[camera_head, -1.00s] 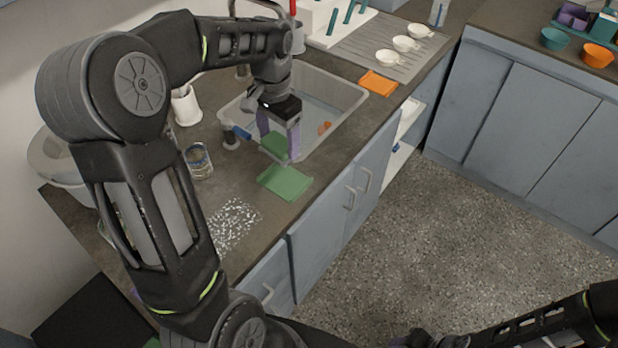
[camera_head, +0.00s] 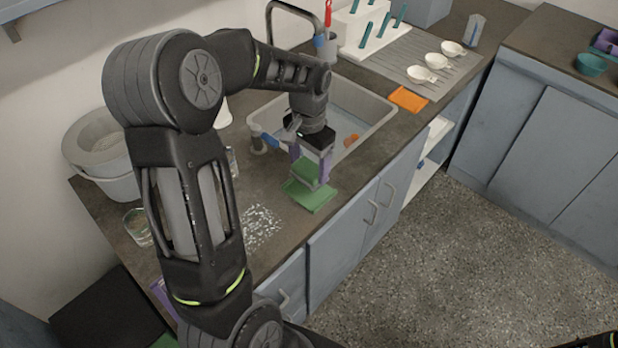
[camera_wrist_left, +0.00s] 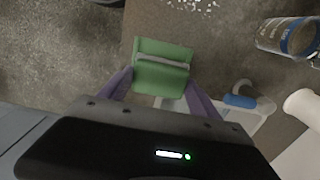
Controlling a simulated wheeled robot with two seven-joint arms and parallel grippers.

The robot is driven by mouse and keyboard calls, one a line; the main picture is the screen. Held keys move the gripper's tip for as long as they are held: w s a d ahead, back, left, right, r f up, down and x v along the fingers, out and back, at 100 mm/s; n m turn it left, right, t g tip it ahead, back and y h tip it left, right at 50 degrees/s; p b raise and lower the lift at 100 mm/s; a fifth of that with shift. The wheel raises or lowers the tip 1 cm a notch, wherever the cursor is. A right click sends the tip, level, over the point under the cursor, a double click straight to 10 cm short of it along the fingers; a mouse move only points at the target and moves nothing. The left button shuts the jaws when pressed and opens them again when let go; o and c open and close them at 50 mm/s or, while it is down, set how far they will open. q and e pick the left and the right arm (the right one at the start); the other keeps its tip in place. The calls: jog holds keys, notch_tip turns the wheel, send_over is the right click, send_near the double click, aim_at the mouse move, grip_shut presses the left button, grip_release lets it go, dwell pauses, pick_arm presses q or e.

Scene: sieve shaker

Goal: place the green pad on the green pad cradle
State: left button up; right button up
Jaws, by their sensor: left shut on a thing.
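My left gripper (camera_head: 310,176) is shut on the green pad (camera_head: 306,171), with a purple finger on each side of it. The green pad cradle (camera_head: 312,200) lies on the dark counter in front of the sink, just below the pad. In the left wrist view the pad (camera_wrist_left: 160,79) sits between the fingertips and partly covers the cradle (camera_wrist_left: 164,47). I cannot tell whether the pad touches the cradle.
The sink (camera_head: 372,112) is just behind the gripper. White granules (camera_head: 262,226) lie scattered on the counter left of the cradle. A glass jar with a blue band (camera_wrist_left: 288,37) stands nearby. An orange sponge (camera_head: 409,99) lies right of the sink.

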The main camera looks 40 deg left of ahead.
aim_at(309, 178)
pick_arm(q)
jog(key=shift+f, duration=0.65)
jog(key=shift+f, duration=1.9)
jog(key=shift+f, duration=0.15)
jog(key=o, duration=1.3)
notch_tip(309, 178, up, 12)
jog(key=shift+r+b, duration=0.2)
jog(key=shift+b, duration=0.25)
